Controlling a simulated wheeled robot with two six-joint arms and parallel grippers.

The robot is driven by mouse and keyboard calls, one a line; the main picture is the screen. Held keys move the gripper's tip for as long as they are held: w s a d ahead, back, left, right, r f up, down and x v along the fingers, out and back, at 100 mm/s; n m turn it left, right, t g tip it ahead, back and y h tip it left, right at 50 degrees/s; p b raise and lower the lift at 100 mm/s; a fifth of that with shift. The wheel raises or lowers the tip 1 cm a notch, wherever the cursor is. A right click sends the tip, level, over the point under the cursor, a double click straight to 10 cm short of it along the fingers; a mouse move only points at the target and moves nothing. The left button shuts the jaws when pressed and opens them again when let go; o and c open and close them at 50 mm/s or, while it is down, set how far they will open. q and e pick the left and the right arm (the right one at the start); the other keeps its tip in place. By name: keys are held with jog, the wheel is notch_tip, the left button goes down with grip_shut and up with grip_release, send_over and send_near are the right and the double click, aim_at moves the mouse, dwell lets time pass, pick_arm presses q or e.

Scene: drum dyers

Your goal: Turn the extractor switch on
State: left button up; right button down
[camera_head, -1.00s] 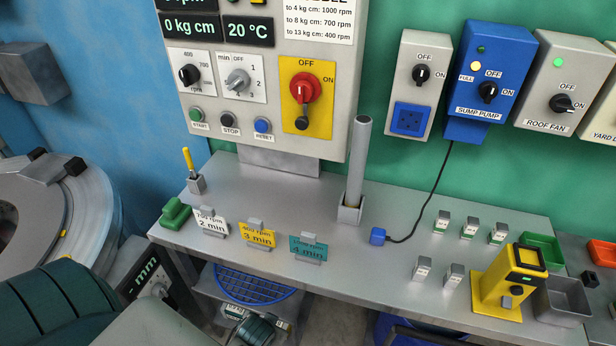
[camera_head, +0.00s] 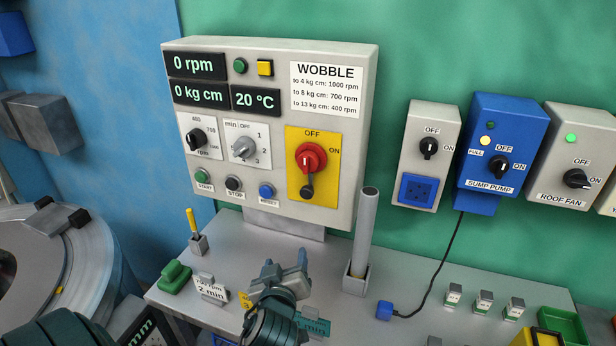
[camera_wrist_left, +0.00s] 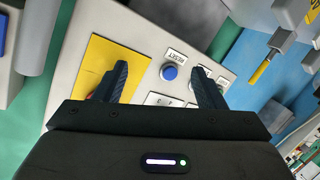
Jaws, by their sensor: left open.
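A grey control panel (camera_head: 270,125) hangs on the green wall. On its yellow plate (camera_head: 330,190) is a red rotary switch (camera_head: 311,158) marked OFF at the top and ON at the right; its black-knobbed handle hangs downward. No label reading "extractor" is legible. My left gripper (camera_head: 286,262) is open and empty, in front of and below the panel. In the left wrist view its fingers (camera_wrist_left: 160,84) spread across the panel, with the blue RESET button (camera_wrist_left: 169,73) between them in the picture. The yellow plate (camera_wrist_left: 112,52) lies behind the left finger, which mostly hides the red switch.
An upright grey tube (camera_head: 365,232) stands on the bench right of the panel. A plain switch box (camera_head: 410,165), the sump pump box (camera_head: 515,125) and the roof fan box (camera_head: 560,175) hang further right. Cards and a green block (camera_head: 174,278) sit along the bench front.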

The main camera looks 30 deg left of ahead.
aim_at(308, 169)
pick_arm(q)
jog(key=w+d+r+n+t+y, duration=0.1)
jog(key=w+r+n+t+y, duration=0.15)
jog(key=r, duration=0.35)
jog(key=w+d+r+n+t+y, duration=0.1)
jog(key=w+r+n+t, duration=0.15)
jog(key=r, duration=0.35)
jog(key=shift+m+h, duration=0.25)
jog(key=shift+m, duration=0.05)
jog(key=p+x, duration=0.3)
jog(key=x, duration=0.2)
jog(key=p+x, duration=0.2)
jog(key=x, duration=0.3)
jog(key=shift+s+r+p, duration=0.1)
jog(key=shift+r+p, duration=0.1)
jog(key=shift+p, duration=0.2)
jog(key=shift+w+a, duration=0.15)
jog(key=shift+w, duration=0.2)
jog(key=c, duration=1)
